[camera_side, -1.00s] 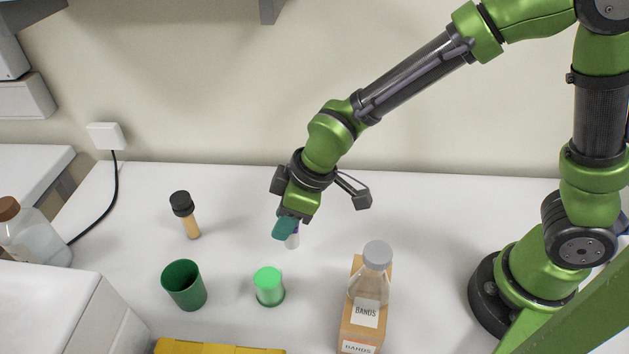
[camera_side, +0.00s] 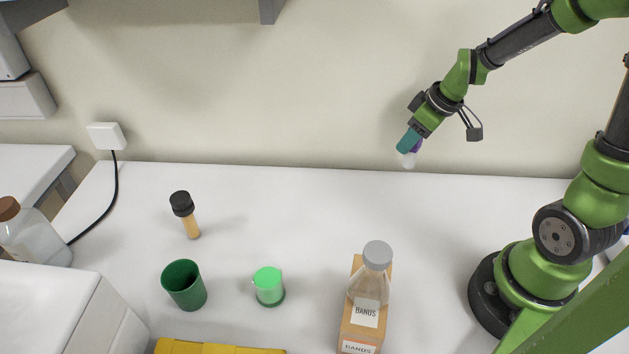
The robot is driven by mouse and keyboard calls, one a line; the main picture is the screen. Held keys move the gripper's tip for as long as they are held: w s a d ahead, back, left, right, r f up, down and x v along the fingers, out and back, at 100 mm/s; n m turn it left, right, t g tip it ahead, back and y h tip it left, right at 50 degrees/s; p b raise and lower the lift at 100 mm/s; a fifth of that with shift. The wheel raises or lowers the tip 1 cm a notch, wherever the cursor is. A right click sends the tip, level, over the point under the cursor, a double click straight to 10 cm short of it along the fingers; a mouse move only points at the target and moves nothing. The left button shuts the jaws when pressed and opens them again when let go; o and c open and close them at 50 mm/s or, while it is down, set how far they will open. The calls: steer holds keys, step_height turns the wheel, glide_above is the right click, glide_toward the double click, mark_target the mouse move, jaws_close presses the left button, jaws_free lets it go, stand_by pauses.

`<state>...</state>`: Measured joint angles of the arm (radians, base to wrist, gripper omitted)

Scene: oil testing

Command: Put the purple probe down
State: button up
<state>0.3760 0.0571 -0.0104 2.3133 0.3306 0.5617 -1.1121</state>
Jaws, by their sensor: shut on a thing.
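My gripper (camera_side: 410,143) is at the upper right, raised above the back of the white table. It is shut on the purple probe (camera_side: 417,146), which has a white tip pointing down and left. A teal finger hides much of the probe. The probe and gripper are clear of the table and of all the objects on it.
On the white table (camera_side: 260,220) stand a black-capped vial (camera_side: 190,222), a dark green cup (camera_side: 184,287), a bright green capped container (camera_side: 269,286) and a grey-capped bottle (camera_side: 370,285) by a brown box. A yellow item (camera_side: 215,348) is at the front edge. The back right is clear.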

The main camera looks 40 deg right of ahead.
steer(key=s+d+r+n, duration=0.2)
steer(key=s+d, duration=1)
steer(key=s, duration=0.1)
steer(key=f+n, duration=0.1)
steer(key=f, duration=0.1)
steer(key=a+f+n+y, duration=0.1)
steer(key=f+n, duration=0.1)
steer(key=f, duration=0.1)
steer(key=f+n+g+y, duration=0.1)
steer(key=f, duration=0.1)
steer(key=shift+s+a+f+n, duration=0.15)
steer(key=shift+a+f+n, duration=0.25)
steer(key=o, duration=1.1)
steer(key=shift+f, duration=0.1)
